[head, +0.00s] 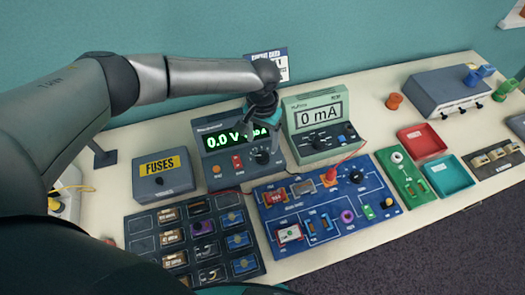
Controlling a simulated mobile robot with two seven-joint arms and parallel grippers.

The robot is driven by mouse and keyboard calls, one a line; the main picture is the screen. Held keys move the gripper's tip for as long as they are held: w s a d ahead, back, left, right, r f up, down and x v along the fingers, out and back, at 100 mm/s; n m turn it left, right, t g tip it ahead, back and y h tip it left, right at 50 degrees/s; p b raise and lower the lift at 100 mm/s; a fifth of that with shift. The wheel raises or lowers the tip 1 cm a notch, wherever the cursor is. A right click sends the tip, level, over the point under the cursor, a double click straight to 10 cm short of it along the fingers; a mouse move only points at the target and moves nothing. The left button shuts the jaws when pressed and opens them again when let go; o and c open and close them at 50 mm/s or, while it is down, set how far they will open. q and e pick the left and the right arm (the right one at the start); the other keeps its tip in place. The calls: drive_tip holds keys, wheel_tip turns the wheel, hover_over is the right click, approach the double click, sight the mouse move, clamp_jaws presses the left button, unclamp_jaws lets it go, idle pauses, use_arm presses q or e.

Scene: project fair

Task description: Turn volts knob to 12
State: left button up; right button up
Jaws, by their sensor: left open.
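The dark grey bench power supply (213,171) stands at the back of the table, with a green lit display (224,139) reading 0.0 V. The right end of the display is partly covered by my gripper. A dark round knob (262,158) shows low on the right of its front panel; its lettering is too small to read. My left arm reaches in from the left, and my left gripper (270,142) points down in front of the panel, just above the knob. It is open, and I cannot tell whether a finger touches the knob. My right gripper is out of view.
A green meter (303,101) reading 0 mA stands close right of the supply. A FUSES box (150,183) is at its left. A blue circuit board (283,250) and a dark parts tray (141,244) lie in front. Red and teal trays (462,188) are further right.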

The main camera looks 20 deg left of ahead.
sight(262, 155)
use_arm(q)
wheel_tip(262, 155, down, 7)
drive_tip(key=shift+b, duration=0.4)
clamp_jaws()
idle(0.5)
